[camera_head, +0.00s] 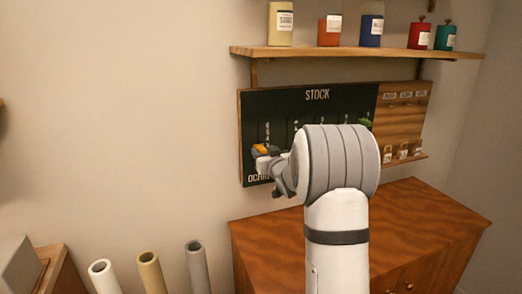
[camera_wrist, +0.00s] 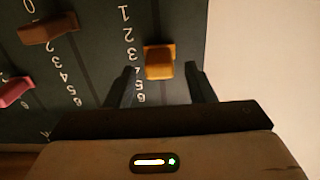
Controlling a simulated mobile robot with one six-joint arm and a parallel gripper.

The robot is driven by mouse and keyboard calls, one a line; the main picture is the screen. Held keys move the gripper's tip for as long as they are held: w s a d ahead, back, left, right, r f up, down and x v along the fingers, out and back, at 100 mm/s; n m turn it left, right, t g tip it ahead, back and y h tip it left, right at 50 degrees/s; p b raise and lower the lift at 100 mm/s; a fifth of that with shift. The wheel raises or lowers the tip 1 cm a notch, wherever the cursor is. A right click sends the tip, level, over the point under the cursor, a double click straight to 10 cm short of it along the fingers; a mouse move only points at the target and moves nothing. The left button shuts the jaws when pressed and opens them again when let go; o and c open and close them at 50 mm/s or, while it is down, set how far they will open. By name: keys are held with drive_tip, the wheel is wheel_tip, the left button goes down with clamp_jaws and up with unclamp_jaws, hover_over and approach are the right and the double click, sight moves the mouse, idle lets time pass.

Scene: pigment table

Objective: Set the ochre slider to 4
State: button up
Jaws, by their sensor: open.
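The ochre slider (camera_wrist: 160,62) is an orange-yellow block on the dark stock board (camera_wrist: 85,20). In the wrist view it appears beside the figures 3 and 4 of its scale; its raised block makes the exact mark hard to tell. My gripper (camera_wrist: 160,70) is open, with one finger on each side of the slider. A gap shows between each finger and the block. In the head view the slider (camera_head: 260,148) shows at the board's left side, above the partly hidden "OCHRE" label, with my gripper (camera_head: 268,158) at it. My arm hides much of the board.
A brown slider (camera_wrist: 47,28) and a pink slider (camera_wrist: 15,92) sit on neighbouring tracks, left of my gripper in the wrist view. A shelf (camera_head: 350,51) with several pigment jars hangs above the board. A wooden cabinet (camera_head: 430,215) stands below.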

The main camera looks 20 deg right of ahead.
drive_tip(key=shift+w, duration=0.4)
drive_tip(key=shift+c, duration=0.4)
clamp_jaws()
